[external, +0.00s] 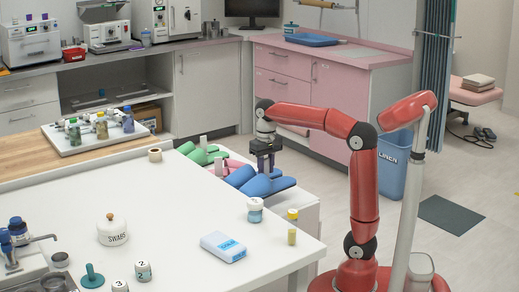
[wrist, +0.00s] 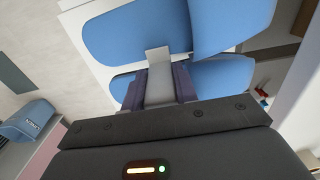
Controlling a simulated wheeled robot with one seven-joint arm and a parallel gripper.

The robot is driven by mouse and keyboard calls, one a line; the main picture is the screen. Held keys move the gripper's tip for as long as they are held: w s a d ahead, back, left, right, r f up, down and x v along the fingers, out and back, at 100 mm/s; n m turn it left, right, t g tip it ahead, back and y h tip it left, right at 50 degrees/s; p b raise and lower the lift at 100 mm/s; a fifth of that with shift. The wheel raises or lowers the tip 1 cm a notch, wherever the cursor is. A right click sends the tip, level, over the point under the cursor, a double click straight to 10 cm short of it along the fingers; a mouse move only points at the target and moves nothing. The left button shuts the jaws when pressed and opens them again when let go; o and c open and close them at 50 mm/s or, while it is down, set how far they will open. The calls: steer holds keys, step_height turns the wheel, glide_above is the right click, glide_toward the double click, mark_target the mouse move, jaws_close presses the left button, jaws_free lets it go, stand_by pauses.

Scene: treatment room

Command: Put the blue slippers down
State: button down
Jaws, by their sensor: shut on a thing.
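Whether the slippers touch the surface below is hard to tell.
On the white table (external: 180,220) stand a jar (external: 255,210), small bottles (external: 292,226), a blue-white pack (external: 223,247) and a SWABS pot (external: 112,229). A blue linen bin (external: 394,165) stands right of the table.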

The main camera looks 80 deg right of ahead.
steer(key=shift+f+b, duration=0.35)
steer(key=shift+f, duration=3.15)
steer(key=shift+f, duration=0.15)
steer(key=c, duration=1.1)
jaws_free()
